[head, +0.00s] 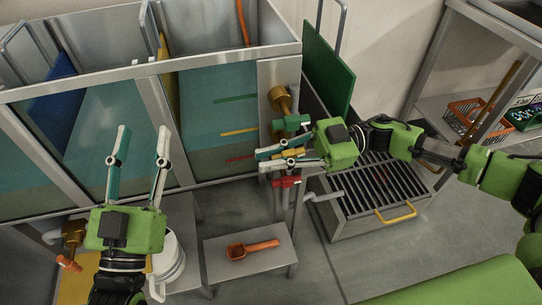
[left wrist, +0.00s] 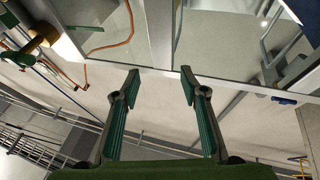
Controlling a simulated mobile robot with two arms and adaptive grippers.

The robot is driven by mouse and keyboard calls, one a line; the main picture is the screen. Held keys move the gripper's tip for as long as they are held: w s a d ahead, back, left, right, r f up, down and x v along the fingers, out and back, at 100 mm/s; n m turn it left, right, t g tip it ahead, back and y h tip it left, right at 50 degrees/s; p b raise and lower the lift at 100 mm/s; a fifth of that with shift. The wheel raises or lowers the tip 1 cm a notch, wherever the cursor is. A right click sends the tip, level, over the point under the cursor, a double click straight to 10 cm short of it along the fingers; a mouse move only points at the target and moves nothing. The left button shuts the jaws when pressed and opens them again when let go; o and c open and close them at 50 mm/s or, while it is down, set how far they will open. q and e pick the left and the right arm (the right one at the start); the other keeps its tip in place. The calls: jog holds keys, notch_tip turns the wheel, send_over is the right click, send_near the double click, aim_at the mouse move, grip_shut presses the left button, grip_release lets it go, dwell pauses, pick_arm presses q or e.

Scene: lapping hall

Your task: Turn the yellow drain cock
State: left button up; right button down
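The yellow drain cock (head: 291,153) shows as a small yellow patch at the right end of the tank, below a green cock (head: 291,122) and above a red cock (head: 286,181). My right gripper (head: 262,160) reaches in from the right, its fingers around or in front of the yellow cock and hiding most of it. The fingers look close together; I cannot tell whether they touch the cock. My left gripper (head: 142,132) is open and empty in front of the tank's glass. Its spread fingers also show in the left wrist view (left wrist: 160,74).
A low stand (head: 222,255) holds an orange tool (head: 252,249). A white bucket (head: 170,260) stands behind my left gripper. A grated drain box (head: 385,185) with a yellow handle (head: 396,212) is below my right arm. A green board (head: 328,70) stands beside the tank.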

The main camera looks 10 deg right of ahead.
aim_at(307, 153)
jog(key=shift+f, duration=0.1)
jog(key=shift+r+y+b, duration=0.3)
jog(key=shift+y+b, duration=0.05)
jog(key=shift+y, duration=0.35)
jog(key=c, duration=2)
grip_release()
jog(key=shift+c, duration=0.2)
pick_arm(q)
jog(key=r, duration=0.1)
jog(key=s+r+t, duration=0.1)
jog(key=r, duration=0.1)
jog(key=shift+s+t+h, duration=0.25)
jog(key=shift+t+h, duration=0.05)
jog(key=shift+t, duration=0.1)
pick_arm(e)
jog(key=shift+d, duration=0.15)
jog(key=d, duration=0.4)
jog(key=d+f, duration=0.1)
jog(key=d, duration=0.6)
jog(key=shift+w+d+f, duration=0.3)
jog(key=shift+d, duration=0.1)
